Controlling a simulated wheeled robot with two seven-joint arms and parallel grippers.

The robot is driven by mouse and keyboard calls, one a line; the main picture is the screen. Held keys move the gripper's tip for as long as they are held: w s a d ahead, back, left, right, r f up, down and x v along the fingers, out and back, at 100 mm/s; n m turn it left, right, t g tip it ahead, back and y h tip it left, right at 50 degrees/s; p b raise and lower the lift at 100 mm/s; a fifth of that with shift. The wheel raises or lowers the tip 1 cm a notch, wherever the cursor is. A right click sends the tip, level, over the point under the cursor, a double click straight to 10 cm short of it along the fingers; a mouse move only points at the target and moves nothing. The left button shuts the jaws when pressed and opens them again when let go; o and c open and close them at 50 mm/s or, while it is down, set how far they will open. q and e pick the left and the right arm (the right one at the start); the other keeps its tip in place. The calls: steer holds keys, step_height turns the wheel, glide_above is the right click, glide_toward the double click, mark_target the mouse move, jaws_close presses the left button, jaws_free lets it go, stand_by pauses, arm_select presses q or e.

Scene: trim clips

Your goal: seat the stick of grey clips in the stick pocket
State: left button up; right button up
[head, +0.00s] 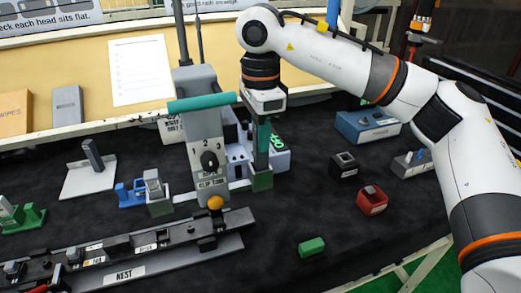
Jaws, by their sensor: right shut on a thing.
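My right gripper (263,108) points down just right of the grey clip tool (205,135), which has a dial and a teal bar across its top. The gripper is shut on an upright dark green piece (263,138). The lower end of this piece meets a grey-green block (262,181) beside the tool; I cannot tell whether it is in a pocket or in front of one. I cannot make out grey clips on it. A grey upright piece (93,156) stands on a white plate at the left. My left gripper is not in view.
A white box (279,160) stands close behind the held piece. A long rail marked NEST (125,272) crosses the front left, with an orange knob (216,203). Black (344,168), red (372,201) and blue (367,126) boxes and a green block (311,247) lie to the right, with bare mat between.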

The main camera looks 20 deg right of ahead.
step_height(320, 180, down, 4)
steer(key=shift+r+p, duration=0.1)
steer(key=shift+p, duration=0.2)
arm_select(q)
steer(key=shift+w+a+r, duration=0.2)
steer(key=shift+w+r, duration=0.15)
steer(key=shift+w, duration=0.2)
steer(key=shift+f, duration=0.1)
arm_select(e)
steer(key=shift+a+f, duration=0.1)
steer(key=shift+f, duration=0.15)
steer(key=o, duration=1)
steer(key=shift+r, duration=0.1)
